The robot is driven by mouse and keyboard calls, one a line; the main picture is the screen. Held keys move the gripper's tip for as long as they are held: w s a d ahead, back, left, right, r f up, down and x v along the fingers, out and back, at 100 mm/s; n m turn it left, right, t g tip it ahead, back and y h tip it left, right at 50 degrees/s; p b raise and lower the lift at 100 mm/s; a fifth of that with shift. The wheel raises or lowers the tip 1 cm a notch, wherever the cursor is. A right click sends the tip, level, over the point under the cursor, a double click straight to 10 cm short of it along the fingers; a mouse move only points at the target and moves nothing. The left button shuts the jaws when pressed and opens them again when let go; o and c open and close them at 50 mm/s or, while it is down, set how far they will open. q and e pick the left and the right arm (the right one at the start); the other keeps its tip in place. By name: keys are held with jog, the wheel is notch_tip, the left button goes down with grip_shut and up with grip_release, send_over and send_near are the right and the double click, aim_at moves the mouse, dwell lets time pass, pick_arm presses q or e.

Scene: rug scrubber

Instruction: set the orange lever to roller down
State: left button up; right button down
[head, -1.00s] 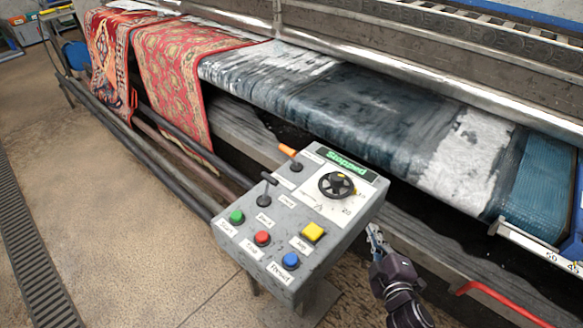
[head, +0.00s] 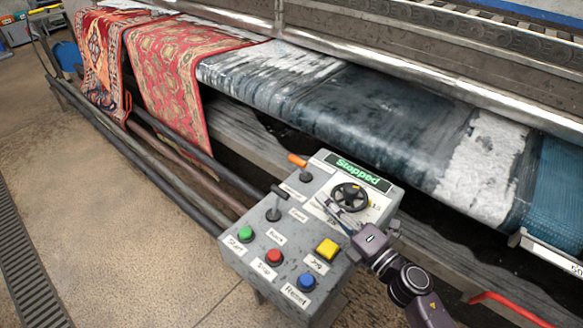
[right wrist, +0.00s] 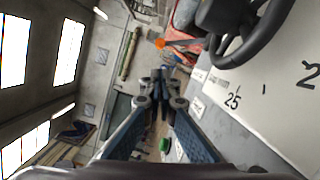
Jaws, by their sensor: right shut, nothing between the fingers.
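The orange lever (head: 297,160) stands at the upper left of the grey control panel (head: 240,262). Its orange grip leans to the left over a dark base; the small label by it is too blurred to read. My right gripper (head: 333,213) is shut and empty, over the panel just left of the black dial knob (head: 350,195), below and right of the lever and apart from it. In the right wrist view the shut fingertips (right wrist: 164,98) point ahead, and the orange lever grip (right wrist: 160,43) shows beyond and above them. My left gripper is not in view.
A black lever (head: 279,191) stands left of my fingertips. The panel also has green (head: 245,233), red (head: 274,257) and blue (head: 306,282) buttons and a yellow one (head: 327,249). The display (head: 357,171) reads "Stopped". A wet dark rug (head: 370,110) lies behind.

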jog(key=shift+w+a, duration=0.25)
jog(key=shift+w, duration=0.05)
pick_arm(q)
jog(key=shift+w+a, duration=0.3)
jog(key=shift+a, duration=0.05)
pick_arm(e)
jog(key=shift+r, duration=0.1)
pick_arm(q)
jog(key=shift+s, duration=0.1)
pick_arm(e)
jog(key=shift+s+d, duration=0.1)
jog(key=shift+w+a+r, duration=0.1)
jog(key=shift+w+a, duration=0.15)
jog(key=shift+w, duration=0.1)
jog(key=p+x, duration=0.1)
jog(key=x, duration=0.8)
jog(key=shift+a, duration=0.1)
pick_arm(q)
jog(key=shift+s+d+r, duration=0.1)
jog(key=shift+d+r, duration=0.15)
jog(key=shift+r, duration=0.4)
